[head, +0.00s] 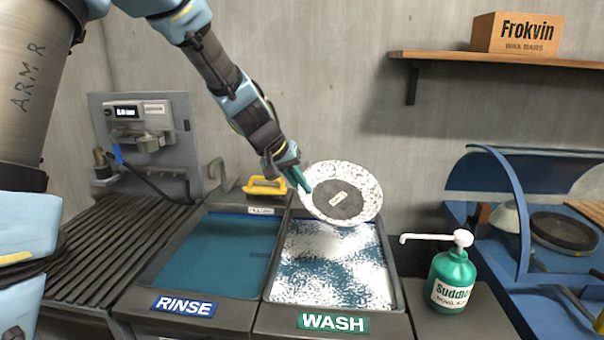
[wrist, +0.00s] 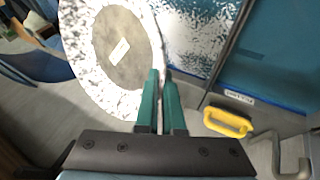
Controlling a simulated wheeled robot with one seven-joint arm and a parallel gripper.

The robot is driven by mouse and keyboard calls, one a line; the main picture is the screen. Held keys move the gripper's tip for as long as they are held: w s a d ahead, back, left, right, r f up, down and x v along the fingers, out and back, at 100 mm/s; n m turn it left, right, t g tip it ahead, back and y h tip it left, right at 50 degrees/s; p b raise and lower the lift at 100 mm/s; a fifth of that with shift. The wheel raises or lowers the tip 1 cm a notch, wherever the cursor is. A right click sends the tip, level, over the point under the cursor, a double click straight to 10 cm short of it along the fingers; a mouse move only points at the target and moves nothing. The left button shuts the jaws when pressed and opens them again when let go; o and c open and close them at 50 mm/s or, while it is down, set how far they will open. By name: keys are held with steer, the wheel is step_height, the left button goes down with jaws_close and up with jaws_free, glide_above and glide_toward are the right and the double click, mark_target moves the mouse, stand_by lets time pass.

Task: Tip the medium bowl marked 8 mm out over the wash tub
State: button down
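The bowl (head: 365,187) is white with dark speckles and a round grey centre bearing a small white label, too small to read. It is tilted steeply above the back of the wash tub (head: 397,291), which holds foamy water behind a green WASH sign. My gripper (head: 306,187) has green fingers at the bowl's left rim. In the wrist view the bowl (wrist: 84,75) is at the left, and the fingers of my gripper (wrist: 162,80) are close together on its rim. The bowl's other face is hidden.
The rinse tub (head: 215,255) with blue water adjoins the wash tub on the left. A yellow-handled tool (head: 265,186) lies behind it. A green soap pump bottle (head: 452,280) stands right of the wash tub. A blue-framed machine (head: 520,225) is farther right.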

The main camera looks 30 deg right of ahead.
steer(key=shift+w+d+n+g+y+p, duration=0.25)
steer(key=shift+g+p, duration=0.35)
steer(key=shift+p, duration=1.05)
steer(key=shift+w+n+g+y+p, duration=0.25)
steer(key=shift+g+p, duration=0.35)
steer(key=shift+p, duration=1)
steer(key=shift+w+d+f+g+p, duration=0.1)
steer(key=shift+w+f+g+p, duration=0.25)
steer(key=shift+g+p, duration=0.5)
